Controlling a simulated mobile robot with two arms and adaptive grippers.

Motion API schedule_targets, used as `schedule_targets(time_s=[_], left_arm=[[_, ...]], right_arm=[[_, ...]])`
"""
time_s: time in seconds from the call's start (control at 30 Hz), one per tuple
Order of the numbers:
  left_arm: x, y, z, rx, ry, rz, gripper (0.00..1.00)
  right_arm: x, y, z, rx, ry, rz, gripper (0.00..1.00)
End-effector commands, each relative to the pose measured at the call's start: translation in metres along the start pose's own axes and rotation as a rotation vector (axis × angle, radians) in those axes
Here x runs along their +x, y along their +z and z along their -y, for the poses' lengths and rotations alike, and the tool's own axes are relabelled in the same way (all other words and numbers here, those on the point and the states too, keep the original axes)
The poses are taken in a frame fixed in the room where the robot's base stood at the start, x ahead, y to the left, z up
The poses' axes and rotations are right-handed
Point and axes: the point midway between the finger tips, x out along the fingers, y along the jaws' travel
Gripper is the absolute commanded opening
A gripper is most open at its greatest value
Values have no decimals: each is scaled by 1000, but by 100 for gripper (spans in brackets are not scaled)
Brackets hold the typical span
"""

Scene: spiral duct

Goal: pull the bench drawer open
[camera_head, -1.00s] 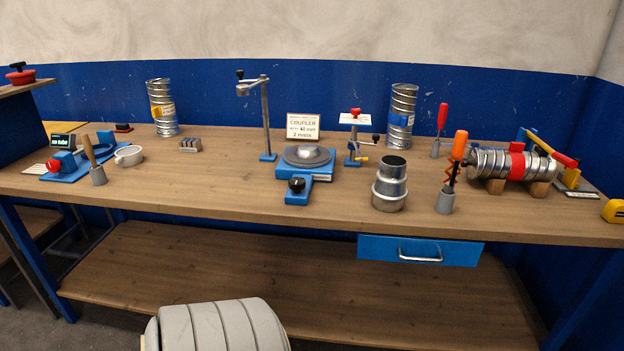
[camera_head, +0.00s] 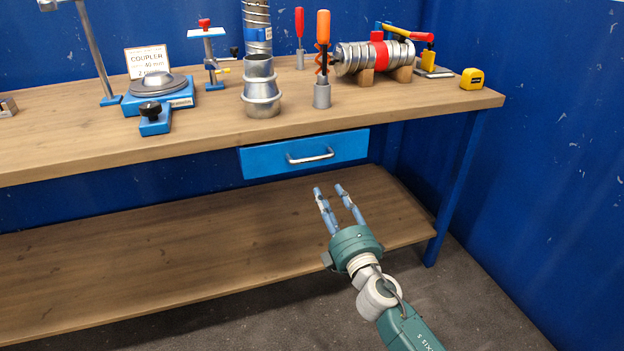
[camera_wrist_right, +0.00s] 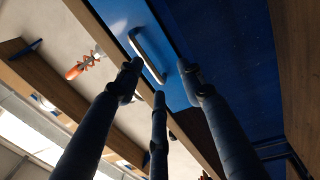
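The blue bench drawer (camera_head: 280,158) hangs under the front edge of the bench top, and its front sits flush below that edge. Its silver bar handle (camera_head: 311,156) sticks out from the front. My right gripper (camera_head: 330,190) is just below and in front of the handle, fingers apart and pointing at the bench, holding nothing. In the right wrist view the drawer front (camera_wrist_right: 186,84) and the handle (camera_wrist_right: 147,55) lie beyond the spread fingers (camera_wrist_right: 158,85); I see no clear contact. My left gripper is in neither view.
The wooden bench (camera_head: 210,140) carries a silver reducer fitting (camera_head: 261,88), an orange-handled tool in a grey holder (camera_head: 322,60), a clamped duct (camera_head: 375,58) and a yellow tape measure (camera_head: 472,79). A lower shelf (camera_head: 200,245) runs beneath. A blue wall (camera_head: 550,150) stands at right.

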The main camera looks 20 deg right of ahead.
Motion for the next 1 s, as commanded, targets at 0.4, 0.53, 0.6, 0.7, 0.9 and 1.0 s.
schedule_targets(time_s=[0.4,0.53,0.6,0.7,0.9,1.0], left_arm=[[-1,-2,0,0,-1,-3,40],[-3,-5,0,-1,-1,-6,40],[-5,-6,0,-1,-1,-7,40],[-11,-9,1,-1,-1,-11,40],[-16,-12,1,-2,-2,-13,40],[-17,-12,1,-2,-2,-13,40]], right_arm=[[51,-6,-34,-56,69,-15,38],[75,-6,-34,-56,68,-14,38],[87,-6,-35,-55,67,-13,38],[99,-7,-35,-54,67,-13,38],[110,-7,-35,-54,65,-15,38],[111,-7,-35,-54,65,-15,38]])
